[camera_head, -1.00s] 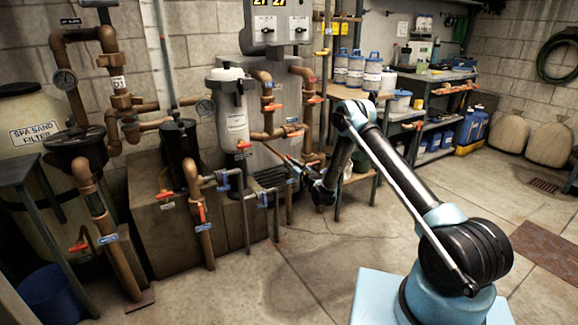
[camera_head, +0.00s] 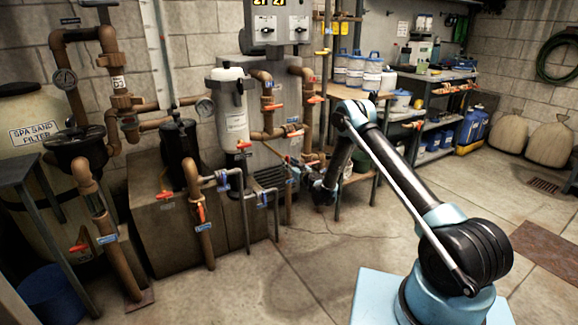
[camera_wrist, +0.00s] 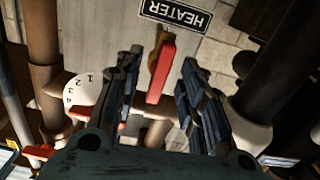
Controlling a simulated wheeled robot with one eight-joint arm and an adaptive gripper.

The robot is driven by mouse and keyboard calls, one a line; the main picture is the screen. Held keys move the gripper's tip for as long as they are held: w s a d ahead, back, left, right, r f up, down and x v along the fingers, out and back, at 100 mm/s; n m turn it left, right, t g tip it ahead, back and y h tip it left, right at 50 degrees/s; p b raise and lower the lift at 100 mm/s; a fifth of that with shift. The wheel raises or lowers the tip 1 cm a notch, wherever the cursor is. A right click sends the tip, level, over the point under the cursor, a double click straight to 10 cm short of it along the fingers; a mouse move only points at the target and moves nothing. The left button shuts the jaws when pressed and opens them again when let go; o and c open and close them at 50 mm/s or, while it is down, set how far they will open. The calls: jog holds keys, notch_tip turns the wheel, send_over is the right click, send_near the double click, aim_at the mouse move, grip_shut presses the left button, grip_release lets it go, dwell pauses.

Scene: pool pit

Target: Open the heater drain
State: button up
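A red valve handle (camera_wrist: 161,75) shows in the wrist view on a brass-coloured fitting, just below an upside-down HEATER label (camera_wrist: 175,14). My gripper (camera_wrist: 159,66) is open, with one finger on each side of the red handle. Gaps show on both sides, and I see no clear contact. In the head view my gripper (camera_head: 308,170) is small and dark beside the pipes at the front of the grey heater cabinet (camera_head: 268,150). The handle between the fingers cannot be made out there.
Brown pipes stand close on both sides of my gripper, one at the left (camera_wrist: 43,60) and a dark one at the right (camera_wrist: 275,70). A white numbered dial (camera_wrist: 82,90) is beside the left finger. A shelf rack (camera_head: 440,105) stands to the right. The floor in front is open.

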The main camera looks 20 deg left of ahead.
jog(key=v, duration=0.7)
dwell(0.5)
jog(key=d+r+g, duration=0.1)
jog(key=d+r, duration=0.3)
jog(key=r, duration=0.6)
jog(key=d+r+g, duration=0.1)
jog(key=d+r, duration=0.4)
jog(key=r, duration=0.5)
jog(key=s+d+r+m+g+h, duration=0.1)
jog(key=s+d+r+h, duration=0.1)
jog(key=s+d+r, duration=0.5)
jog(key=s+d+r+g+h, duration=0.15)
jog(key=s+d+r, duration=0.25)
jog(key=d, duration=0.4)
jog(key=s+d+m+g+h, duration=0.25)
jog(key=s+d+h, duration=0.25)
jog(key=s+d, duration=1.25)
jog(key=s+d+f+m+h, duration=0.1)
jog(key=s+d+f+m, duration=0.1)
jog(key=s+d, duration=0.3)
jog(key=s+d+f+m+g+h, duration=0.1)
jog(key=s+d+f, duration=0.3)
jog(key=s, duration=0.7)
jog(key=s+d+f+m+g+h, duration=0.1)
jog(key=s+d+f+m+h, duration=0.2)
jog(key=s+d, duration=0.4)
jog(key=shift+s+d+f+m, duration=0.25)
jog(key=shift+s+d+m, duration=0.1)
jog(key=shift+s, duration=0.6)
